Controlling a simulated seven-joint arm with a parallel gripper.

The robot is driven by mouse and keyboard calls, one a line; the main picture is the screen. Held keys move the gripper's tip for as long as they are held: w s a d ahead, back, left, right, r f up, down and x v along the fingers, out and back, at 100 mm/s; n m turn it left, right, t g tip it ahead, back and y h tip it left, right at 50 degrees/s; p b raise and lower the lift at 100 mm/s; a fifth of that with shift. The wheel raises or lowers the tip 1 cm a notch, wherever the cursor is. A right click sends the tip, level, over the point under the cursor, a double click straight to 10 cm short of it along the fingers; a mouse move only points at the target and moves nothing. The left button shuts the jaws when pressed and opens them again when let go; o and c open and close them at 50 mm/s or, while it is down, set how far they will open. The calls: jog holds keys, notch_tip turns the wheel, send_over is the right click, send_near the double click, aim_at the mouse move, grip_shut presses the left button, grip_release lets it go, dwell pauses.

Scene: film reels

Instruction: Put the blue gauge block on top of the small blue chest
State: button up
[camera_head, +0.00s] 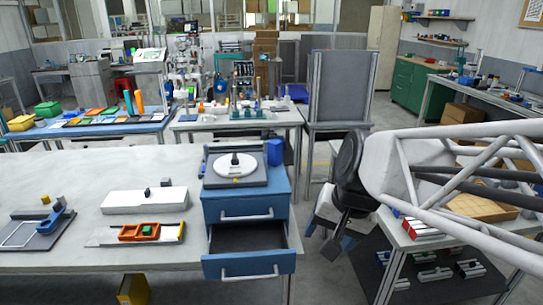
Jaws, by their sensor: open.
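The small blue chest (247,207) stands at the right end of the pale table, its lower drawer pulled open and looking empty. A dark grey plate with a white dial (235,168) covers much of its top. A blue upright block (274,152), the likeliest blue gauge block, shows at the chest's back right corner. I cannot tell whether it rests on the chest top or behind it. My gripper (325,237) hangs right of the chest, low beside the table's right end, apart from the chest and block. It is open; its fingertips are small and partly hard to make out.
The pale table (80,175) holds a white box (145,200), an orange tray (152,232) and a dark fixture with a blue part (55,217). The open drawer (249,264) juts forward. A lower bench with a wooden board (480,206) stands under my arm.

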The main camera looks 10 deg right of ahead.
jog(key=s+d+f+n+h, duration=0.1)
jog(key=s+d+n+h, duration=0.1)
jog(key=s+n, duration=0.2)
jog(key=s, duration=0.3)
jog(key=shift+d+f+h, duration=0.3)
jog(key=shift+d, duration=0.1)
